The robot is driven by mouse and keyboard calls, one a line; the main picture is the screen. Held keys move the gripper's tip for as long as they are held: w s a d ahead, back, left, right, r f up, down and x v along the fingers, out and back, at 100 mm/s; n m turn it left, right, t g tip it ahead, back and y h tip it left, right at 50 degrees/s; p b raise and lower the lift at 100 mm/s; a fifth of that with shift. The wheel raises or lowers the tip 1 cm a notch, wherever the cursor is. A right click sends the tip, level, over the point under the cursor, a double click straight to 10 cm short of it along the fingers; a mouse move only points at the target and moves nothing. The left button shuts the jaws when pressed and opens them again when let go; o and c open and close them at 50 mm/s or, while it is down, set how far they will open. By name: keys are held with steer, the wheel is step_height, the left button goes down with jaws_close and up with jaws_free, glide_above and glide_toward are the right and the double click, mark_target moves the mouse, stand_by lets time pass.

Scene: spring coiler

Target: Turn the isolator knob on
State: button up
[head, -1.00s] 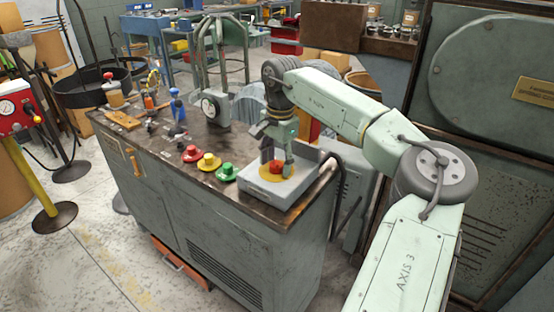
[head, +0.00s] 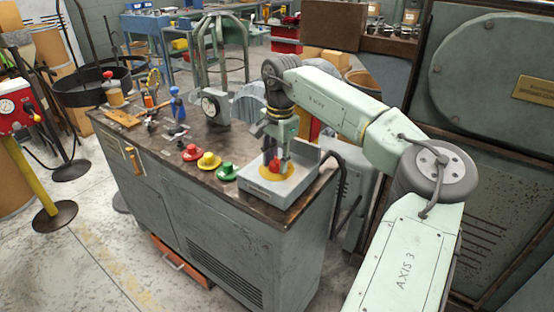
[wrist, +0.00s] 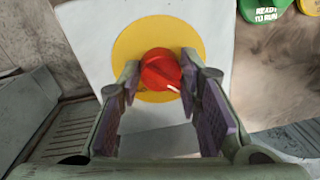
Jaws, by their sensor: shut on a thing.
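The isolator knob (head: 276,167) is red and sits on a yellow disc (head: 259,174) on a grey box (head: 268,187) at the near right corner of the bench. In the wrist view the knob (wrist: 160,70) stands between my two fingers, in front of the yellow disc (wrist: 128,50). A white mark shows on its lower right edge. My gripper (head: 277,160) points down over the box and is shut on the knob; it also shows in the wrist view (wrist: 161,78). The fingers hide part of the knob's sides.
Red (head: 191,153), yellow (head: 209,160) and green (head: 226,172) buttons stand in a row left of the box. A dial gauge (head: 213,108) and a blue-handled lever (head: 177,107) are farther back on the bench. A raised panel borders the box's right side.

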steer(key=shift+m, duration=0.3)
steer(key=m, duration=0.8)
steer(key=shift+m+h+b, duration=0.3)
steer(key=shift+m, duration=0.1)
steer(key=m, duration=0.4)
steer(key=shift+s+a+m, duration=0.1)
steer(key=shift+m, duration=0.2)
steer(key=shift+m+h+b, duration=0.3)
steer(key=shift+m, duration=1.6)
steer(key=o, duration=1.1)
steer(key=shift+o, duration=0.2)
